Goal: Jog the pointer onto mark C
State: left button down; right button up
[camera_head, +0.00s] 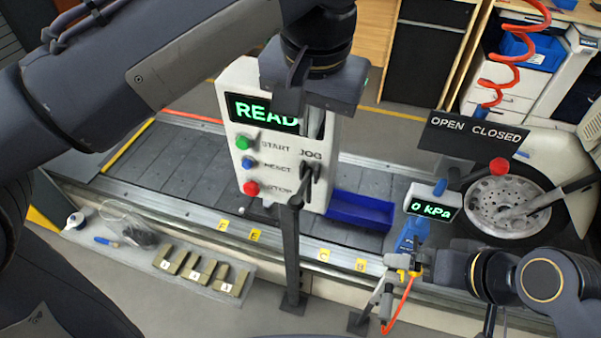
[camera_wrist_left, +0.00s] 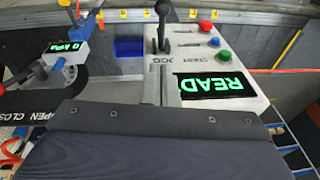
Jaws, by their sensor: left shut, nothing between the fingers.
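The white control box (camera_head: 270,165) shows a green "READ..." display, partly covered by my left gripper. It has green START, blue RESET and red STOP buttons and a black JOG lever (camera_head: 309,182); the lever also shows in the left wrist view (camera_wrist_left: 161,28). My left gripper (camera_head: 317,130) is shut and empty, in front of the box's upper right part near the lever; contact cannot be told. Yellow mark C (camera_head: 325,255) sits on the conveyor rail among the other letter marks. I cannot make out the pointer clearly. My right gripper (camera_head: 436,266) is at the lower right, its fingers unclear.
A dark post (camera_head: 292,250) stands before the rail. A blue bin (camera_head: 360,211) lies right of the box. A 0 kPa gauge (camera_head: 431,207), an OPEN CLOSED sign (camera_head: 474,134) and a wheel (camera_head: 508,205) are at the right. Labelled blocks (camera_head: 200,268) lie front left.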

pick_arm(q)
send_over(300, 194)
jog(key=f, duration=1.2)
jog(key=shift+s+d+f, duration=0.1)
jog(key=shift+s+f, duration=0.05)
jog(key=shift+s, duration=0.1)
jog(key=shift+s+f, duration=0.25)
jog(key=shift+f, duration=0.2)
